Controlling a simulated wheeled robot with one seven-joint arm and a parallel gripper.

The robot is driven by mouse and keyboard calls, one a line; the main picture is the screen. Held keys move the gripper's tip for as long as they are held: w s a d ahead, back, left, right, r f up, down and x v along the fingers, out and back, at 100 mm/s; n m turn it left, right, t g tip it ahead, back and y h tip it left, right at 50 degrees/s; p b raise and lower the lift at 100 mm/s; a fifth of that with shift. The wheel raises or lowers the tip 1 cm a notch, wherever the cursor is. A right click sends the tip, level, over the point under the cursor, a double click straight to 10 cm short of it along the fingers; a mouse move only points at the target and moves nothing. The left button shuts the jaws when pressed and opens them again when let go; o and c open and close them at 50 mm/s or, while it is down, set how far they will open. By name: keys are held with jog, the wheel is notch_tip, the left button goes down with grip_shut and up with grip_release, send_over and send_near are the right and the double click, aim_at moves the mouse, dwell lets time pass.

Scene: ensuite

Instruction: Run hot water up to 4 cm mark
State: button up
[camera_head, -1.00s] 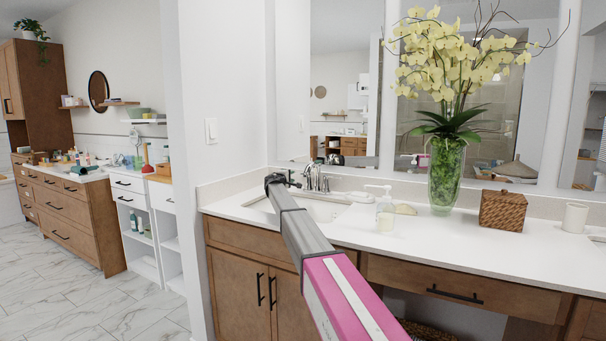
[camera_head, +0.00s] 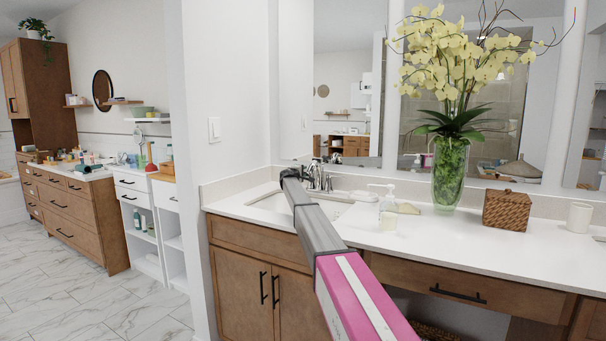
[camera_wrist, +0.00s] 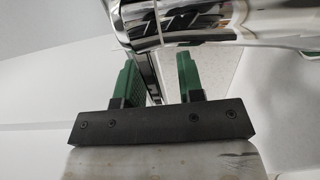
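The chrome faucet (camera_head: 318,182) stands at the back of the sink (camera_head: 265,203) in the white counter. My arm reaches over the sink, and its end is at the faucet's left side; the arm hides my gripper in the head view. In the wrist view my gripper (camera_wrist: 158,62) has its two green fingers apart. A large shiny chrome faucet part (camera_wrist: 190,22) lies just beyond the fingertips. A narrow shiny strip shows in the gap between the fingers; I cannot tell whether they touch it. No water stream and no level mark are visible.
A clear soap bottle (camera_head: 388,210) and a small dish stand right of the sink. A glass vase (camera_head: 449,175) with yellow orchids, a woven box (camera_head: 506,210) and a white cup (camera_head: 579,217) stand farther right. A mirror and a wall bound the counter.

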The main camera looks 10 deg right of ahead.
jog(key=shift+c, duration=0.3)
grip_shut()
jog(key=shift+s+a+n+t+y, duration=0.25)
jog(key=shift+s+n+t+y, duration=0.4)
jog(key=shift+n+y, duration=0.4)
jog(key=shift+s+a+n+t+y, duration=0.1)
jog(key=shift+a+n+t+y, duration=0.25)
jog(key=shift+y, duration=0.35)
jog(key=shift+s+n+t+y, duration=0.15)
jog(key=shift+n+y, duration=0.25)
jog(key=shift+y, duration=0.25)
jog(key=shift+s+a+n+t+y, duration=0.1)
jog(key=shift+a+n+t+y, duration=0.25)
jog(key=shift+y, duration=0.35)
jog(key=shift+d, duration=0.15)
jog(key=shift+o, duration=0.3)
grip_release()
jog(key=v, duration=1)
jog(key=shift+s, duration=0.35)
